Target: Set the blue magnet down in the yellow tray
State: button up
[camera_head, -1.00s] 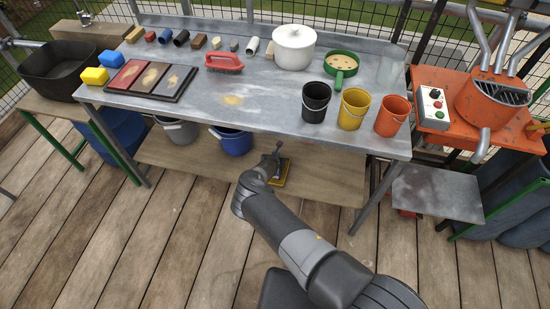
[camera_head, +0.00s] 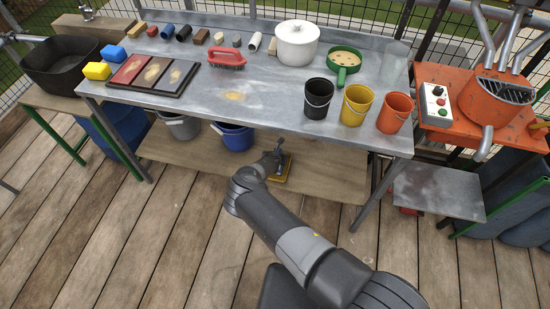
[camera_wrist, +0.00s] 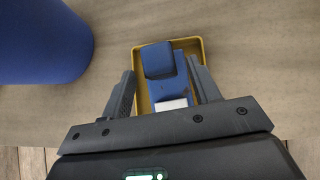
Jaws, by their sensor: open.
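The yellow tray (camera_head: 287,177) lies on the low wooden shelf under the workbench; its rim also shows in the wrist view (camera_wrist: 204,50). The blue magnet (camera_wrist: 158,60) is seen within the tray's outline, a blue blocky thing with a white patch at its near end. My gripper (camera_wrist: 160,70) is open, with one finger on each side of the magnet and a gap visible at the left finger. Whether the right finger touches it I cannot tell. In the head view my gripper (camera_head: 275,156) is over the tray and hides most of it and the magnet.
A blue bucket (camera_head: 234,138) stands on the shelf (camera_head: 330,175) left of the tray and fills the wrist view's upper left. A grey bucket (camera_head: 180,126) is further left. The workbench top (camera_head: 190,110) overhangs the shelf. Shelf right of the tray is clear.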

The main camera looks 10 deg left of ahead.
jog(key=s+d+r+m+g+h, duration=0.35)
jog(key=s+d+r+m, duration=0.45)
jog(key=s+r+m, duration=0.35)
jog(key=s+a+r+m+g+y, duration=0.25)
jog(key=s+r+m+g, duration=0.25)
jog(key=s+r+m, duration=0.45)
jog(key=s+d+r+m+y, duration=0.1)
jog(key=d+r+m, duration=0.3)
jog(key=r, duration=1.1)
jog(key=d+r+m+y, duration=0.1)
jog(key=d+r, duration=0.4)
jog(key=r, duration=1)
jog(key=s+d+r+m+t+h, duration=0.1)
jog(key=s+d+r+m+t, duration=0.4)
jog(key=s+d+r+m, duration=0.6)
jog(key=s+d+r, duration=0.8)
jog(key=s, duration=0.1)
jog(key=shift+d+r+h, duration=0.25)
jog(key=shift+r+h, duration=0.05)
jog(key=shift+h, duration=0.1)
